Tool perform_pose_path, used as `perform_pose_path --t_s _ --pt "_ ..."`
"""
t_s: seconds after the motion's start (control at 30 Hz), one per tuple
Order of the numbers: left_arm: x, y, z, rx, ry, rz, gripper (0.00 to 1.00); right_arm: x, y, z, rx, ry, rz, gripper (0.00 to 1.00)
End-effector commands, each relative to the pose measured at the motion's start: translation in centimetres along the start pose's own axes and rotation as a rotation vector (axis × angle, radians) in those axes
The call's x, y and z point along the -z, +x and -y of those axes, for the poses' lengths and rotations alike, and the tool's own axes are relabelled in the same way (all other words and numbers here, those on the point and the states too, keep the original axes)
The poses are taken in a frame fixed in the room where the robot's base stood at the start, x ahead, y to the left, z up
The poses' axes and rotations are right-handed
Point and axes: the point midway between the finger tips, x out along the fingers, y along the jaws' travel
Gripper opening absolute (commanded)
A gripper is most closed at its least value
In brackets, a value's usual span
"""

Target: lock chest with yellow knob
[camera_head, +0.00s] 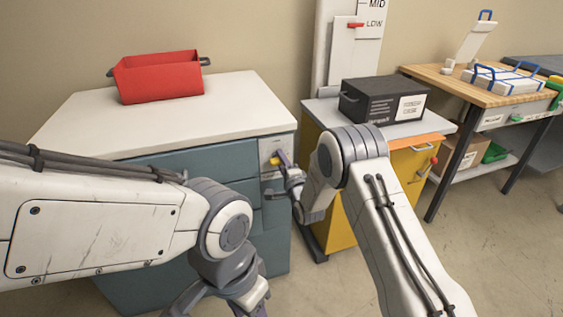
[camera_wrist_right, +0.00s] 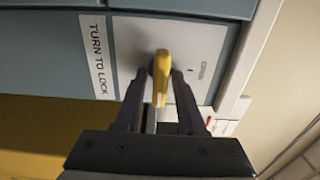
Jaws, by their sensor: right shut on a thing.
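The chest (camera_head: 190,167) is a blue-grey drawer unit with a white top, at the left in the head view; its front also shows in the right wrist view (camera_wrist_right: 60,50). The yellow knob (camera_wrist_right: 161,68) sits on a light plate (camera_wrist_right: 195,45) labelled "TURN TO LOCK", with a small "OPEN" mark to its right. The knob's long side runs nearly up and down in that view. My right gripper (camera_wrist_right: 160,82) is shut on the knob, one finger on each side; it also shows in the head view (camera_head: 279,160). My left gripper (camera_head: 220,303) hangs low before the chest, partly cut off.
A red bin (camera_head: 158,78) stands on the chest top. Right of the chest is a yellow cabinet (camera_head: 340,215) with a black case (camera_head: 382,101) on it. Further right is a wooden workbench (camera_head: 470,88). Floor (camera_head: 500,240) is clear at the lower right.

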Motion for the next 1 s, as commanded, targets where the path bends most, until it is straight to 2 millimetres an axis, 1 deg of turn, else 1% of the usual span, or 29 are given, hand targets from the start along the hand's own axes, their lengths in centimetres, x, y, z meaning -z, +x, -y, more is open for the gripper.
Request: perform_pose_path --t_s 0.03,0.17,0.2,0.5,0.63,0.77,1.0 --pt "0.0 0.0 0.0 0.000 0.000 0.000 0.50 0.3 0.0 0.0 0.000 0.002 -0.007 0.00" --pt "0.0 0.0 0.0 0.000 0.000 0.000 0.50 0.3 0.0 0.0 0.000 0.002 -0.007 0.00" --pt "0.0 0.0 0.0 0.000 0.000 0.000 0.50 0.3 0.0 0.0 0.000 0.001 -0.007 0.50" --pt "0.0 0.0 0.0 0.000 0.000 0.000 0.50 0.1 -0.1 0.0 -0.001 0.000 -0.003 0.50" --pt "0.0 -0.1 0.0 0.000 0.000 0.000 0.50 0.1 -0.8 0.0 -0.003 -0.001 -0.002 0.50" --pt "0.0 -0.3 0.0 0.000 0.000 0.000 0.50 0.1 -2.7 0.0 -0.004 0.000 -0.003 0.50" --pt "0.0 -0.6 0.0 0.000 0.000 0.000 0.50 0.2 -7.4 0.0 -0.004 -0.001 -0.005 0.50"
